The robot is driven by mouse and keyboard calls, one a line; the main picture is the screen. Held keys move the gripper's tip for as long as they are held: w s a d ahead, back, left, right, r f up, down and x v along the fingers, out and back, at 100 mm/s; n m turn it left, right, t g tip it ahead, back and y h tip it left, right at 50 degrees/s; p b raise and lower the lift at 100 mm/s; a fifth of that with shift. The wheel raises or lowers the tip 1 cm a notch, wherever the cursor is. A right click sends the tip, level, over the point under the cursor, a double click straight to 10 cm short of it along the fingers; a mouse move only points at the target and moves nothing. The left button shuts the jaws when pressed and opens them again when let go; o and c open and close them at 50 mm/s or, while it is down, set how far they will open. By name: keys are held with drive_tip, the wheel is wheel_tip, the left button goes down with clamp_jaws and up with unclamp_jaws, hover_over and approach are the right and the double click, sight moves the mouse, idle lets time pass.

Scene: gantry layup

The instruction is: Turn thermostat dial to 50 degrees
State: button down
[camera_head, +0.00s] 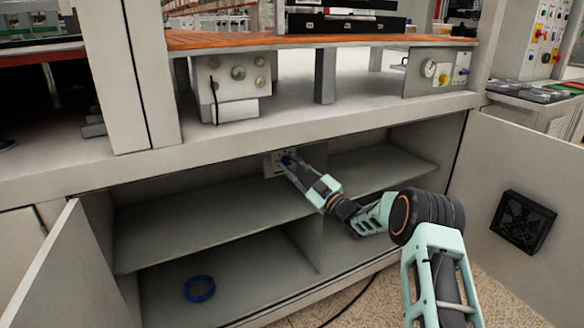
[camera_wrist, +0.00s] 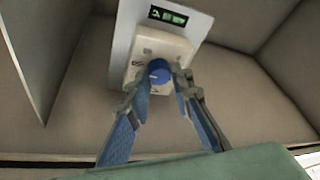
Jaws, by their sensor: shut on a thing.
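The blue thermostat dial (camera_wrist: 158,73) sits on a cream box on a white plate at the back of the open cabinet. In the wrist view my gripper (camera_wrist: 163,88) has its two fingers on either side of the dial, closed on it. The dial's pointer and any degree marks are too small to read. A small dark display with green symbols (camera_wrist: 167,16) is above the dial. In the head view my gripper (camera_head: 288,163) reaches into the cabinet at the white plate (camera_head: 271,165), and the fingertips largely hide the dial.
The cabinet shelf (camera_head: 205,225) lies below and left of my arm. A blue ring (camera_head: 199,288) lies on the cabinet floor. The open left door (camera_head: 70,270) and the right door (camera_head: 490,190) with a black vent (camera_head: 523,222) flank the opening. The shelf is otherwise clear.

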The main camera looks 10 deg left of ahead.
drive_tip(key=c, duration=1.7)
unclamp_jaws()
drive_tip(key=v, duration=1.2)
